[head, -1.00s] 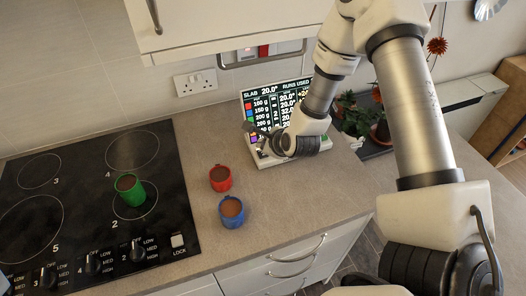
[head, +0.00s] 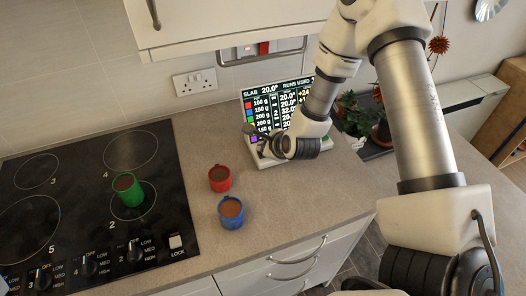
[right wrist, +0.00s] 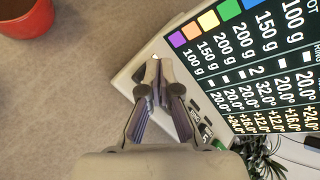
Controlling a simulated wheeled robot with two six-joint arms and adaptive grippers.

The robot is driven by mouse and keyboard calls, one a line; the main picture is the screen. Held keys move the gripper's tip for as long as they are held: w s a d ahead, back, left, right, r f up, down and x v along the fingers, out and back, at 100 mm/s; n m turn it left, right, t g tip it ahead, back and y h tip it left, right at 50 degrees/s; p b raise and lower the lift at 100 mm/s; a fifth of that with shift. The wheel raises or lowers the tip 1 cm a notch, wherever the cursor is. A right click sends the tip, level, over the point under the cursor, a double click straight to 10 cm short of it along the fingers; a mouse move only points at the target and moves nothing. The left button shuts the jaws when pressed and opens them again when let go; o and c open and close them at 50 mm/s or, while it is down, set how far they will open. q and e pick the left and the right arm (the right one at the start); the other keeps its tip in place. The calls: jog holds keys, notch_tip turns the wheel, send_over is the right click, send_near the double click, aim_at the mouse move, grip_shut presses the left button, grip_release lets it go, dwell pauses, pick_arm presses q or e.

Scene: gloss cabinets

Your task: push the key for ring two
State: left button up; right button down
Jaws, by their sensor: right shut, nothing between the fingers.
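The console (head: 270,158) with a lit screen (head: 268,105) stands upright on the worktop by the wall. In the right wrist view its screen (right wrist: 262,65) shows rows of grams and temperatures, with a 2 in one row. Its key strip (right wrist: 205,130) runs below the screen, and several small dark keys show there. My right gripper (head: 262,138) is shut and empty at the strip's left end. In the right wrist view its fingertips (right wrist: 158,72) are over the strip and hide part of it. I cannot tell whether they touch a key. My left gripper is not in view.
A green mug (head: 127,190) stands on ring 2 of the black hob (head: 85,185). A red mug (head: 220,178) and a blue mug (head: 231,212) stand on the worktop left of the console. Plants (head: 360,118) stand behind my right arm.

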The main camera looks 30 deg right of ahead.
jog(key=shift+f+b, duration=0.35)
jog(key=shift+b, duration=0.05)
jog(key=shift+r, duration=0.15)
jog(key=shift+r+p, duration=0.65)
jog(key=shift+r, duration=0.3)
notch_tip(320, 180, up, 6)
jog(key=p, duration=0.3)
jog(key=shift+p, duration=0.3)
